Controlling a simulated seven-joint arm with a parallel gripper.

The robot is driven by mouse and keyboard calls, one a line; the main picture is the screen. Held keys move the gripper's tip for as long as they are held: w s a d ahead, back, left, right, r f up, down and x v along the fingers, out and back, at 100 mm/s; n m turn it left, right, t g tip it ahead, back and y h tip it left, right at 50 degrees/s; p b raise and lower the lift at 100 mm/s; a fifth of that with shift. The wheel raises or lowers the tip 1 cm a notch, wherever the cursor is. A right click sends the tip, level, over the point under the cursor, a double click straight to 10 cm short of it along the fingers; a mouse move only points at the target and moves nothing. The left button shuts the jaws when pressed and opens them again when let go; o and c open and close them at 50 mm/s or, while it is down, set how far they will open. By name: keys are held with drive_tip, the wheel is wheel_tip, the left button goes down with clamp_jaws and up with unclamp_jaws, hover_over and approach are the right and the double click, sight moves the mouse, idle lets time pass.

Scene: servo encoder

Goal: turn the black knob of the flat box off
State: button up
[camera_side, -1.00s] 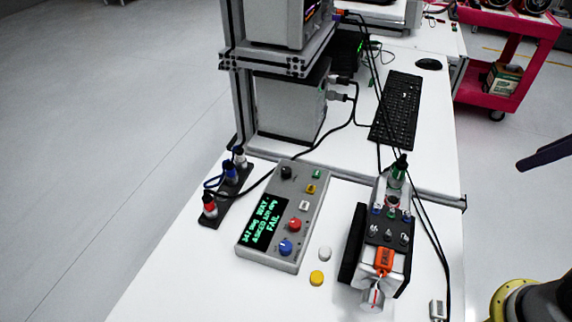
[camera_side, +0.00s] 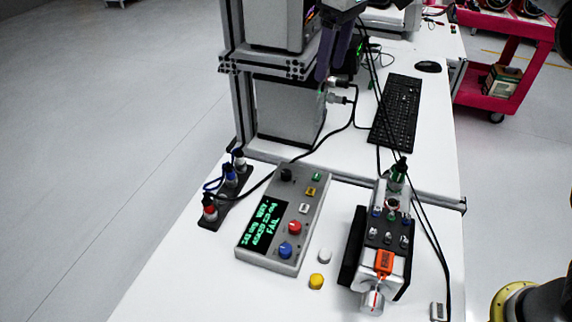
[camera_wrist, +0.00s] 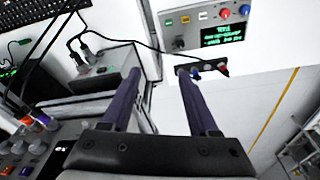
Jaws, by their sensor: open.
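The flat grey box (camera_side: 301,172) lies on the white bench in the side view, and shows upside down at the top of the wrist view (camera_wrist: 210,50). Its black knob (camera_side: 286,174) is at the far left corner, above the lit screen (camera_side: 263,224), which ends in FAIL. The knob also shows in the wrist view (camera_wrist: 179,43); its pointer direction is too small to read. My gripper (camera_side: 332,77) is open and empty, with long purple fingers, above and behind the box, apart from the knob. In the wrist view its fingers (camera_wrist: 158,72) stand wide apart.
A strip with several coloured plugs (camera_side: 231,178) stands left of the box, with cables running past its far end. A servo rig (camera_side: 385,245) is to the right. White (camera_side: 326,256) and yellow (camera_side: 316,281) caps lie between. A metal-framed shelf (camera_side: 290,105) rises behind.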

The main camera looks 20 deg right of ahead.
drive_tip(key=w+a+f, duration=0.3)
drive_tip(key=a+f, duration=0.2)
drive_tip(key=f, duration=0.1)
drive_tip(key=n+g, duration=0.1)
drive_tip(key=g, duration=0.1)
approach(286, 172)
drive_tip(key=shift+h, duration=0.3)
drive_tip(key=f, duration=0.8)
drive_tip(key=shift+s+a+f, duration=0.15)
drive_tip(key=shift+a+f, duration=0.1)
drive_tip(key=shift+a, duration=0.05)
clamp_jaws()
